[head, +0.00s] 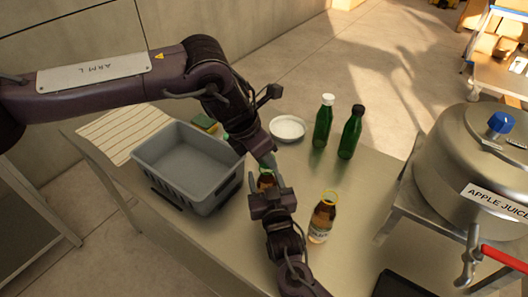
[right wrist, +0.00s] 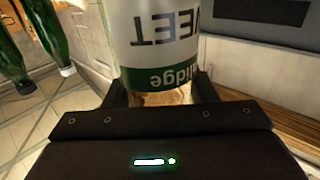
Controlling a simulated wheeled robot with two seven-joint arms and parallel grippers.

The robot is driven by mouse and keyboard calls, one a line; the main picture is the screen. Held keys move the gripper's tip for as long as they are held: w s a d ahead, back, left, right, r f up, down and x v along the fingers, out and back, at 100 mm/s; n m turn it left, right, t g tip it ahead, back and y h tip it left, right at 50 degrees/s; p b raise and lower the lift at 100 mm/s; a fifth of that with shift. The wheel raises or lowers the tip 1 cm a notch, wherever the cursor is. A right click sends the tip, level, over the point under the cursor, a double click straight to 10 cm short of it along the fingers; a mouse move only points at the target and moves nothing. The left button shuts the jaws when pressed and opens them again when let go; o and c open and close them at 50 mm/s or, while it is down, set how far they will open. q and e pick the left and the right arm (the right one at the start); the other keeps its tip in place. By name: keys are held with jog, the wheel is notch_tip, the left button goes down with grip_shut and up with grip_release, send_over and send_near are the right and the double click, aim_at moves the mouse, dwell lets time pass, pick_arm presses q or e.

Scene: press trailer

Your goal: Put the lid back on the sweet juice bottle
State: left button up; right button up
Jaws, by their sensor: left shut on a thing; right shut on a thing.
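My right gripper (head: 268,193) is shut on a brown bottle (head: 265,181) over the table. In the right wrist view this bottle (right wrist: 155,40) fills the space between the fingers, and its white and green label ends in "EET", upside down. My left gripper (head: 268,160) points down from above, right at the top of the held bottle. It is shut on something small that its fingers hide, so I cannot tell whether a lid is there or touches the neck. A second brown bottle (head: 322,222) with a pale label and a yellow ring at its top stands to the right.
A grey basket (head: 180,165) stands left of the grippers, with a sponge (head: 206,123) behind it. A white dish (head: 287,128) and two green bottles, one white-capped (head: 323,121), one black-capped (head: 351,132), stand behind. A steel apple juice vessel (head: 470,150) with a red-handled tap is at right.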

pick_arm(q)
jog(key=shift+f, duration=0.55)
jog(key=m, duration=0.1)
jog(key=m+g, duration=0.1)
jog(key=m, duration=0.1)
jog(key=m+g, duration=0.1)
jog(key=m, duration=0.1)
jog(key=shift+w+a+h, duration=0.1)
jog(key=shift+w+h, duration=0.15)
jog(key=shift+h, duration=0.15)
jog(key=m, duration=0.2)
jog(key=m+g, duration=0.1)
jog(key=m, duration=0.1)
jog(key=shift+w+g, duration=0.15)
jog(key=shift+g, duration=0.15)
jog(key=m+g, duration=0.1)
jog(key=m, duration=0.2)
jog(key=m+g+y, duration=0.1)
jog(key=m, duration=0.1)
jog(key=shift+w+f+m, duration=0.15)
jog(key=shift+m, duration=0.25)
jog(key=m, duration=0.1)
jog(key=d+m+y, duration=0.1)
jog(key=m, duration=0.1)
jog(key=shift+w+g, duration=0.1)
jog(key=shift+g, duration=0.2)
jog(key=shift+a+m+g+y, duration=0.2)
jog(key=shift+m+g+y, duration=0.1)
jog(key=shift+m, duration=0.6)
